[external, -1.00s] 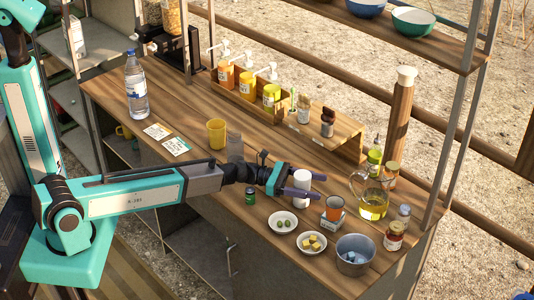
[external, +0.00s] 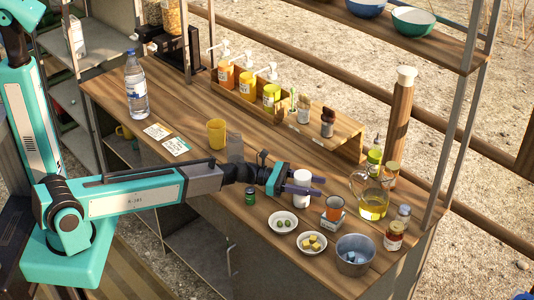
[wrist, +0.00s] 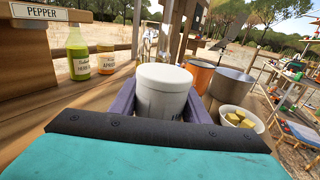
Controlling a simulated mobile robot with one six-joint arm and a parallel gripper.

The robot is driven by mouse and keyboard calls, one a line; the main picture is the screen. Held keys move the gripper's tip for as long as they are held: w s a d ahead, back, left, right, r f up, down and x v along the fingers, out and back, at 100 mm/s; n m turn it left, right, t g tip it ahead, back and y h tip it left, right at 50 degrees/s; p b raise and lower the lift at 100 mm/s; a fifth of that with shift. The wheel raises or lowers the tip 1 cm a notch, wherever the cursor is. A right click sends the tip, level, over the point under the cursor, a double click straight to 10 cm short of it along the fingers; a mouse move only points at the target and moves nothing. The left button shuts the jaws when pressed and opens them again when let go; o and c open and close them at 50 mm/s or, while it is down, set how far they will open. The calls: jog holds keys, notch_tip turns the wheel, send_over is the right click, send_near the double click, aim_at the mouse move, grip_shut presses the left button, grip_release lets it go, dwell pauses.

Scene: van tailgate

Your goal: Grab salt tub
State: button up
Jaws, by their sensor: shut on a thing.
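The salt tub, a white cylinder with a white lid (external: 301,178), stands upright on the wooden counter. In the wrist view the white tub (wrist: 163,92) fills the space between the purple fingers. My gripper (external: 303,184) is shut on it, one finger on each side.
Close by are an orange cup (external: 334,208), a dish of green olives (external: 283,222), a dish of yellow cubes (external: 312,243), a metal bucket (external: 355,254) and a glass oil jug (external: 372,200). A small green jar (external: 250,196) stands beneath my wrist. The counter's middle is mostly clear.

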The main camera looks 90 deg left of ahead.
jog(key=shift+r, duration=0.2)
jog(key=s+d+r, duration=0.4)
jog(key=s, duration=0.6)
jog(key=shift+r, duration=0.25)
jog(key=shift+s+d+p, duration=0.1)
jog(key=shift+s+p, duration=0.1)
jog(key=shift+p, duration=0.1)
jog(key=p, duration=0.3)
jog(key=shift+s+d+r, duration=0.1)
jog(key=shift+s+d, duration=0.05)
jog(key=shift+s, duration=0.25)
